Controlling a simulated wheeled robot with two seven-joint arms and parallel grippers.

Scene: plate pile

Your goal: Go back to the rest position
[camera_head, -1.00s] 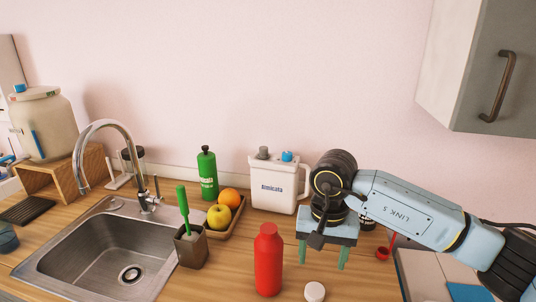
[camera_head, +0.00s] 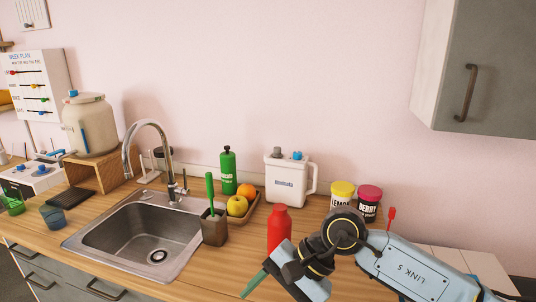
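My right gripper (camera_head: 262,275) is in the head view at the bottom, just right of centre. Its arm comes in from the lower right. A green finger points down and left, close to the red bottle (camera_head: 280,225), whose lower part is hidden behind the gripper. I cannot tell how far apart the fingers are. My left gripper and arm are out of view.
A sink (camera_head: 133,236) with a tall faucet is at left. A brush holder (camera_head: 214,230), a fruit tray (camera_head: 249,220) and a white canister (camera_head: 289,180) stand mid-counter. A yellow-lidded jar (camera_head: 343,194) and a red-lidded jar (camera_head: 368,204) stand behind my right arm.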

